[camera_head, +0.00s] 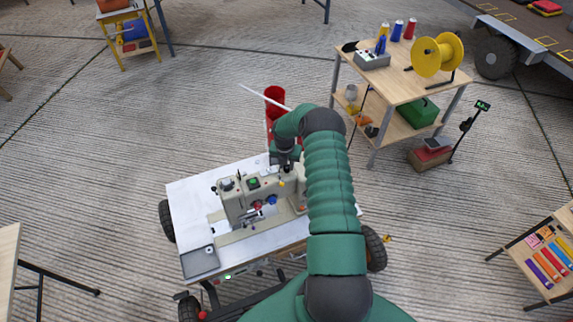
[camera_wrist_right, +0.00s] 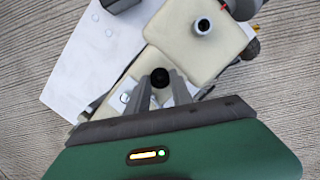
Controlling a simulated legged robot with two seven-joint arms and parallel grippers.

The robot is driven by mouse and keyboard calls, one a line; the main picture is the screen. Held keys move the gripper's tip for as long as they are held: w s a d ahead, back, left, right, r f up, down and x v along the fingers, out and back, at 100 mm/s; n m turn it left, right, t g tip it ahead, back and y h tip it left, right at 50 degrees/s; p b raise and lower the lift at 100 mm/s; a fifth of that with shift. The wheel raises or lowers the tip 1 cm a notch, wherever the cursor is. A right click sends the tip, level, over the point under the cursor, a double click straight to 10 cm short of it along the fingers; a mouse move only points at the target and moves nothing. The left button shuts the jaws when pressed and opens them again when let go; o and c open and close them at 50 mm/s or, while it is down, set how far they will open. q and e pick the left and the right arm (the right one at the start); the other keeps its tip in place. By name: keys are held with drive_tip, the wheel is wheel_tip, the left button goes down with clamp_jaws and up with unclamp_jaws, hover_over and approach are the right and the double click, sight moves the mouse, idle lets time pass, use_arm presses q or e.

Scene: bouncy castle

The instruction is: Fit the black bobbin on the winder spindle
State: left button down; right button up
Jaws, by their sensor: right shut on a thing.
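In the wrist view the black bobbin (camera_wrist_right: 160,78) sits between the fingertips of my right gripper (camera_wrist_right: 161,88), which is shut on it. The cream sewing machine (camera_wrist_right: 185,45) lies beyond the fingers. In the head view my right gripper (camera_head: 285,160) is over the back of the sewing machine (camera_head: 240,205), and my own arm covers the machine's right end. The bobbin cannot be made out there. My left gripper is not in view.
The machine stands on a white wheeled table (camera_head: 190,215) with a grey box (camera_head: 200,262) at its front left corner. A red cylinder (camera_head: 275,97) stands behind. A wooden shelf cart (camera_head: 400,85) with thread cones and a yellow reel (camera_head: 437,55) stands back right.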

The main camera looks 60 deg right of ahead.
drive_tip(key=shift+f, duration=0.25)
drive_tip(key=o, duration=1.1)
drive_tip(key=shift+c, duration=0.2)
drive_tip(key=shift+r, duration=0.1)
wheel_tip(320, 180, up, 16)
drive_tip(key=s+a, duration=0.1)
drive_tip(key=a, duration=0.1)
drive_tip(key=shift+a, duration=0.4)
drive_tip(key=shift+r, duration=0.1)
